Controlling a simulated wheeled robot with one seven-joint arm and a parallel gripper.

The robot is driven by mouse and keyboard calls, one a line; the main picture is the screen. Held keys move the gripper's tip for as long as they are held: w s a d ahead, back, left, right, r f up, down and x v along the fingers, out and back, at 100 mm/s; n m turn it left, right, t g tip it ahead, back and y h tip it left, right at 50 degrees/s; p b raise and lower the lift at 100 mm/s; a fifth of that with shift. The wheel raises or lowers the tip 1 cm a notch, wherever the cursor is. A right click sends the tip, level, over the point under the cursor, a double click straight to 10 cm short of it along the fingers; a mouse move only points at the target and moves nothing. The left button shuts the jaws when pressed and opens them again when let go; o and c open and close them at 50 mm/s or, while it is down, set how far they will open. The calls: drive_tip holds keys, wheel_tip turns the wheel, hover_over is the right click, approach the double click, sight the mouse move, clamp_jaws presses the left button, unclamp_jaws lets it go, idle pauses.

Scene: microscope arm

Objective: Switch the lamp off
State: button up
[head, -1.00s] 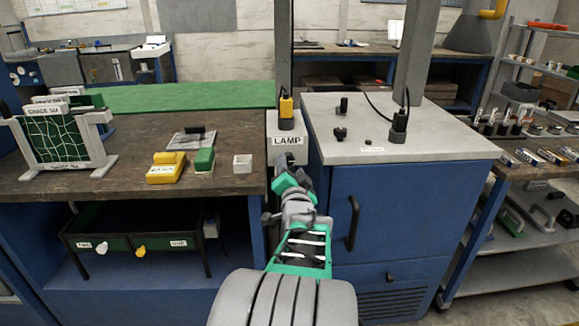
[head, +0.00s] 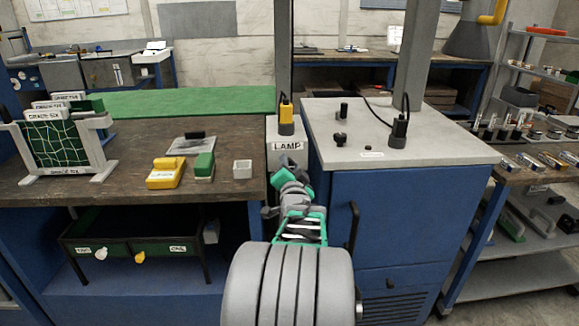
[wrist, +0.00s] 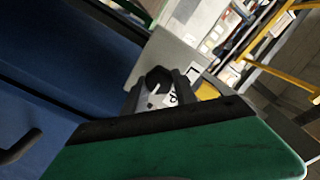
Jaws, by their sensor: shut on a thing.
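The lamp box is a grey box (head: 288,158) with a white LAMP label (head: 288,146), in the gap between the wooden bench and the blue cabinet. My gripper (head: 283,172) is at the box's front, just below the label; my own wrist hides that spot in the head view. In the wrist view the jaws (wrist: 160,92) are shut on a small dark rounded part (wrist: 157,78), probably the lamp's switch. A piece of white label with a letter shows beside it. Whether the lamp is lit cannot be told.
A yellow-and-black plug (head: 286,115) stands on the box's top. The blue cabinet (head: 400,210) with a black handle is close on the right. The wooden bench (head: 130,205) on the left carries a yellow block (head: 165,174), a green block (head: 204,166) and a white cup (head: 242,169).

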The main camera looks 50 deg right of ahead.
clamp_jaws()
